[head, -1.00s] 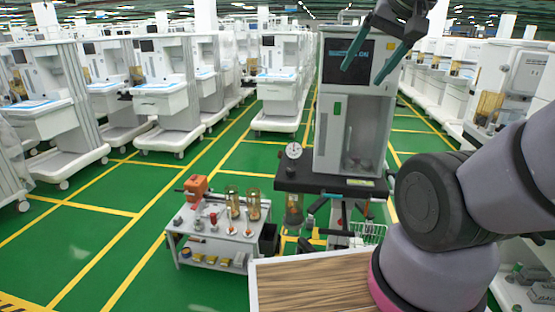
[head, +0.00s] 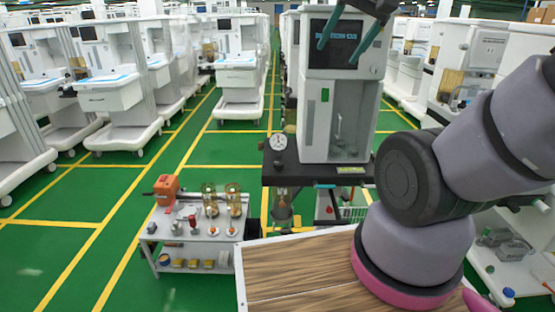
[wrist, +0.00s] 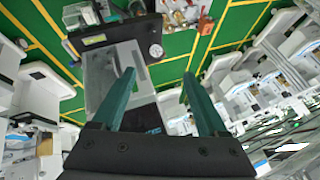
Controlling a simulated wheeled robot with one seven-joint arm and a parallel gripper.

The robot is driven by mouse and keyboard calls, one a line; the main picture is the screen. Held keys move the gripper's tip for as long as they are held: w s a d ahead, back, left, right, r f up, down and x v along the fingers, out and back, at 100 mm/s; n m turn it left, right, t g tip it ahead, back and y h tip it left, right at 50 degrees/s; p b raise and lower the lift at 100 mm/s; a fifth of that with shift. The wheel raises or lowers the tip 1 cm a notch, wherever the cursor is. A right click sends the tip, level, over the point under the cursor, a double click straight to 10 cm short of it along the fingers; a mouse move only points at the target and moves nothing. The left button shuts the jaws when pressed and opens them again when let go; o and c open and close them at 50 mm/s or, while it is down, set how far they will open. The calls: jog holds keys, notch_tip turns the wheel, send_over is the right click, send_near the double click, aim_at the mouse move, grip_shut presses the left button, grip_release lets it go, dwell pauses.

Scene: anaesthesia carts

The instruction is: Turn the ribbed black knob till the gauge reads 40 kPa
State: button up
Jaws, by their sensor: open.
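The round white gauge (head: 278,141) stands at the left front edge of the black shelf of the white anaesthesia cart (head: 345,115). Its needle is too small to read. It also shows in the wrist view (wrist: 156,50), beyond my fingers. I cannot make out the ribbed black knob; small dark fittings sit under the gauge. My gripper (head: 338,53) is open and empty, with two green fingers in front of the cart's dark screen, up and right of the gauge in the head view. In the wrist view my gripper (wrist: 159,73) has its fingers wide apart, touching nothing visible.
A low grey table (head: 205,230) with an orange device (head: 166,188) and amber-glass vessels stands left of the cart. A wood-grain top (head: 300,268) lies in front. More carts line both sides. Green floor is open at left.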

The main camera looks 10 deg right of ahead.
jog(key=w, duration=0.2)
jog(key=m+g+h, duration=0.2)
jog(key=g, duration=0.5)
send_over(278, 163)
notch_tip(278, 163, down, 32)
notch_tip(278, 163, down, 12)
jog(key=shift+w+d+r, duration=0.1)
jog(key=shift+r, duration=0.15)
